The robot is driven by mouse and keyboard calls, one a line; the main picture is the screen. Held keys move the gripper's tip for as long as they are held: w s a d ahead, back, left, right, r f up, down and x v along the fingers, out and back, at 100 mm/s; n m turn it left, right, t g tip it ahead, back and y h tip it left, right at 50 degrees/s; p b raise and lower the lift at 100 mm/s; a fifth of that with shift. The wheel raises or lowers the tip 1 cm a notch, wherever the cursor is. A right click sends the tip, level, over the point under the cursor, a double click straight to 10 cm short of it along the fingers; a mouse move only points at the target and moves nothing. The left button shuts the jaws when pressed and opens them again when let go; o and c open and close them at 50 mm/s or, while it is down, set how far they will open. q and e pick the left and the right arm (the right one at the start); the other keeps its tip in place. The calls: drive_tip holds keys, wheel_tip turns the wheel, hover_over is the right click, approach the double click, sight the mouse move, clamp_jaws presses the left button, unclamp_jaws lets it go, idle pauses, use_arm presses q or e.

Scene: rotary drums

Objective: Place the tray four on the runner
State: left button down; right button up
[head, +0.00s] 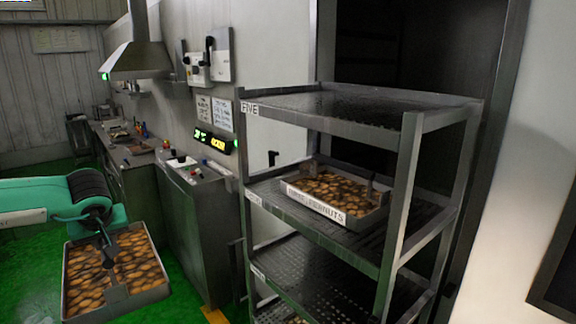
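A metal tray (72,290) filled with brown nut-like pieces hangs at the lower left above the green floor. My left gripper (108,258) reaches down over it from the teal arm and appears shut on the tray's upright dark handle; the fingertips are small and dark. A second dark upright stands near the tray's front edge. The metal rack (400,215) stands at centre right, with its top shelf (360,103) labelled FIVE and empty. The shelf label below is too small to read. My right gripper is out of view.
A similar tray (330,209) with a label ending in NUTS sits on the rack's second shelf. The third shelf (320,275) looks mostly bare, with brown pieces partly visible below. A control cabinet (195,225) and a counter (130,155) stand left of the rack.

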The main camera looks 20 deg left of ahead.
sight(149, 275)
use_arm(q)
drive_tip(key=w+d+f+m, duration=0.1)
drive_tip(key=d+f, duration=0.1)
drive_tip(key=f, duration=0.1)
drive_tip(key=w+d+f+m+t, duration=0.1)
drive_tip(key=d+f, duration=0.2)
drive_tip(key=w+d+f+h+b, duration=0.1)
drive_tip(key=d+f, duration=0.2)
drive_tip(key=shift+w+d+f+m, duration=0.1)
drive_tip(key=shift+d+m, duration=0.15)
drive_tip(key=shift+m, duration=0.15)
drive_tip(key=w+d+f+m+t+h+b, duration=0.1)
drive_tip(key=d+f+m+h, duration=0.1)
drive_tip(key=d, duration=1.4)
drive_tip(key=w+d+f+m+t+h+b, duration=0.1)
drive_tip(key=d+f+m, duration=0.4)
drive_tip(key=d, duration=1.2)
drive_tip(key=shift+w+f+m+h, duration=0.2)
drive_tip(key=shift+w+m+h, duration=0.1)
drive_tip(key=shift+m+h, duration=0.6)
